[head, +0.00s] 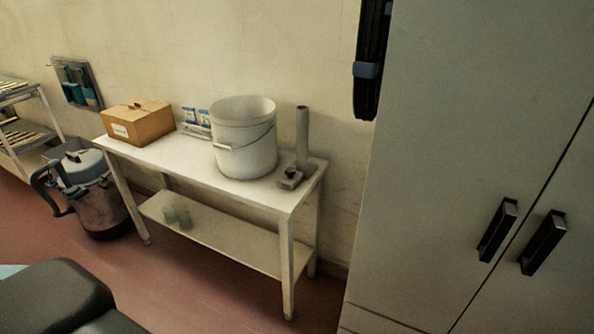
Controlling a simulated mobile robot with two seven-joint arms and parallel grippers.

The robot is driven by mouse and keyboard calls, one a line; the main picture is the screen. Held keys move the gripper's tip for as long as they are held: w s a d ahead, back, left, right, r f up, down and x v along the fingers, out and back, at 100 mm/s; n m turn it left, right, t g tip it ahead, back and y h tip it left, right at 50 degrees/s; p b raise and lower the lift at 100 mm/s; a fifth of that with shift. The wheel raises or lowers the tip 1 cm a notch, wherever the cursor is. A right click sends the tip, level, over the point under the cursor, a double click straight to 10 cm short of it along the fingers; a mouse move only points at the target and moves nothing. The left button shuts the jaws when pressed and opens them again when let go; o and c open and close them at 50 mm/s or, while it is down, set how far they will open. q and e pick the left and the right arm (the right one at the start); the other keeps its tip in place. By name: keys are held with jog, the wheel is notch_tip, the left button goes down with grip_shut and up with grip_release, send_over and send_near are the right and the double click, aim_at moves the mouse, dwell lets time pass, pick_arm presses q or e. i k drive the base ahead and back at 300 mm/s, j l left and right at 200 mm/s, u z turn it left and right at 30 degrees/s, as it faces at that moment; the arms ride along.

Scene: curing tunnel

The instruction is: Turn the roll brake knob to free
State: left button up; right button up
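No roll brake knob and no roll can be made out in the head view. Neither of my grippers is in view, so I cannot see whether they are open or shut.
A white table (262,192) stands against the wall with a cardboard box (140,125), a white bucket (245,145) and an upright grey tube (302,138). A tall cabinet (450,120) blocks the right. A vacuum-like canister (95,195) stands left.

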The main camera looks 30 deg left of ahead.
aim_at(290, 172)
jog(key=i+j+z, duration=0.2)
jog(key=j, duration=0.6)
jog(key=j+z, duration=0.25)
jog(key=j, duration=0.55)
